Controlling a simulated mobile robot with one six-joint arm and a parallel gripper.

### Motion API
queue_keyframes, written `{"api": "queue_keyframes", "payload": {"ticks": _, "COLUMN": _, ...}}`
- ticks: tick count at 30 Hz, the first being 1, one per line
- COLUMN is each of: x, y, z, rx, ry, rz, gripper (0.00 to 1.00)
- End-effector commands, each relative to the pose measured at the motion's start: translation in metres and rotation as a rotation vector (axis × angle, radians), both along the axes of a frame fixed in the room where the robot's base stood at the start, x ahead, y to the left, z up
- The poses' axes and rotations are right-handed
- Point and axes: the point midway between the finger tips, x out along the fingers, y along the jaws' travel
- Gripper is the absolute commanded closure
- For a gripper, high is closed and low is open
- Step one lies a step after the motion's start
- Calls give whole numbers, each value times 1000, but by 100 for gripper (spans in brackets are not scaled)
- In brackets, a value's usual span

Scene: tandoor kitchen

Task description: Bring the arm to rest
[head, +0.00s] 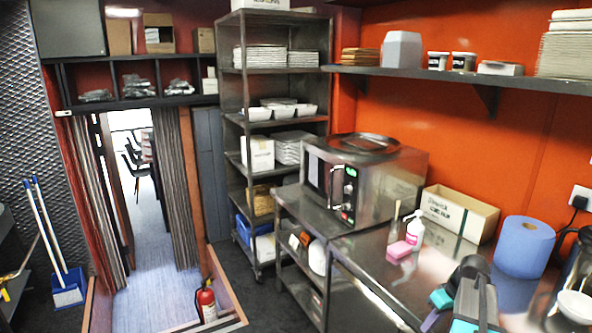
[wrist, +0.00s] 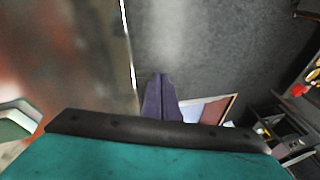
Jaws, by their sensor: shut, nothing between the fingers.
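My gripper (wrist: 158,76) shows in the wrist view as two dark purple-grey fingers side by side, shut and empty. They stick out past a black bar and a teal body part of mine. The fingers point over dark floor (wrist: 205,45), beside a straight metal edge. In the head view, teal and dark parts of my arm are at the lower right, over or beside the steel counter (head: 375,258). I cannot make out the fingertips there.
A fire extinguisher (head: 206,301) stands by the doorway. Floor shows at the left.

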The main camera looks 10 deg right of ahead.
Motion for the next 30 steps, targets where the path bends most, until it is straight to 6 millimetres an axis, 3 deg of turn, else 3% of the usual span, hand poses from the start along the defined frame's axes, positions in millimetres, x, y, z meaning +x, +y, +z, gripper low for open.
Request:
{"api": "queue_keyframes", "payload": {"ticks": 1, "x": 3, "y": 19, "z": -20, "rx": 12, "ry": 19, "rz": 26, "gripper": 100}}
{"api": "queue_keyframes", "payload": {"ticks": 3, "x": 5, "y": 41, "z": -42, "rx": 24, "ry": 45, "rz": 56, "gripper": 100}}
{"api": "queue_keyframes", "payload": {"ticks": 14, "x": -3, "y": 152, "z": -147, "rx": 71, "ry": 180, "rz": 179, "gripper": 100}}
{"api": "queue_keyframes", "payload": {"ticks": 23, "x": -36, "y": 235, "z": -226, "rx": 82, "ry": 304, "rz": 254, "gripper": 100}}
{"api": "queue_keyframes", "payload": {"ticks": 30, "x": -77, "y": 291, "z": -282, "rx": 71, "ry": 407, "rz": 296, "gripper": 100}}
